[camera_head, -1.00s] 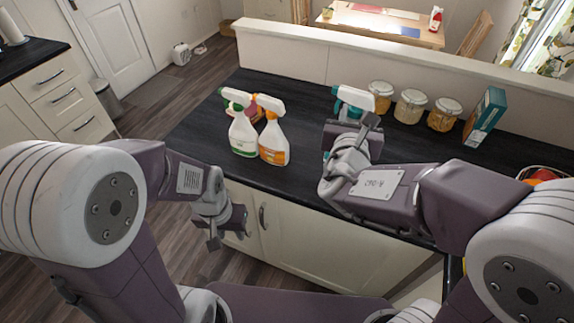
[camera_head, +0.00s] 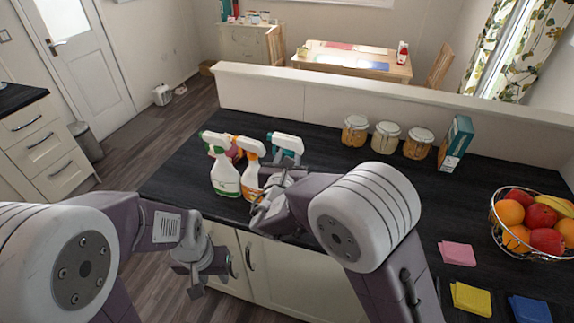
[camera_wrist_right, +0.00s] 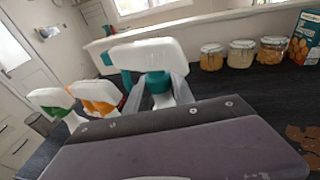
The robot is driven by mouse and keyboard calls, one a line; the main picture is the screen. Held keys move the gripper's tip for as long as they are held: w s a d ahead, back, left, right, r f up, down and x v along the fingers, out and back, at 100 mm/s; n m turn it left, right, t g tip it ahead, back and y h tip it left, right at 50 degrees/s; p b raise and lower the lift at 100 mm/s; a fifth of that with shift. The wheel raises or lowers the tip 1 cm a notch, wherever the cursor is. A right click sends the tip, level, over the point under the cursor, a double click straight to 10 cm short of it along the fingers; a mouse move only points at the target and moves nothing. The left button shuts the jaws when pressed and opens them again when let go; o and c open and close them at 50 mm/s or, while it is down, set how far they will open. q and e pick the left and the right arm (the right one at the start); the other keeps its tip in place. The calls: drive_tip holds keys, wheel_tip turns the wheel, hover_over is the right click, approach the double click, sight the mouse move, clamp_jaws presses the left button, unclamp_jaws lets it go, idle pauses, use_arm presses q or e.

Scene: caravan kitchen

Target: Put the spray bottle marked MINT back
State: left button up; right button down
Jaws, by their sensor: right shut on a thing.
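My right gripper (camera_head: 272,192) is shut on a white spray bottle with a teal trigger (camera_head: 286,144). Its head also fills the top of the right wrist view (camera_wrist_right: 148,55); its body is mostly hidden by the gripper. Left of it on the dark counter stand a green-trigger bottle (camera_head: 226,178) and an orange-trigger bottle (camera_head: 251,178), both upright. Something pinkish-red (camera_head: 235,153) shows behind them, mostly hidden. I cannot read MINT on any label. My left gripper (camera_head: 208,274) is open and empty, in front of the cupboard doors and below the counter top.
Several glass jars (camera_head: 386,138) and a teal box (camera_head: 456,142) stand along the low wall at the back. A wire fruit bowl (camera_head: 535,228) is at the right. Pink (camera_head: 457,253), yellow (camera_head: 471,299) and blue cloths lie in front of it. The middle counter is clear.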

drive_tip(key=shift+w+a+f, duration=0.15)
drive_tip(key=shift+w+a, duration=0.05)
drive_tip(key=shift+a, duration=0.05)
wheel_tip(320, 180, down, 4)
idle(0.4)
drive_tip(key=shift+s+f, duration=0.1)
drive_tip(key=shift+f, duration=0.05)
drive_tip(key=c, duration=1.1)
unclamp_jaws()
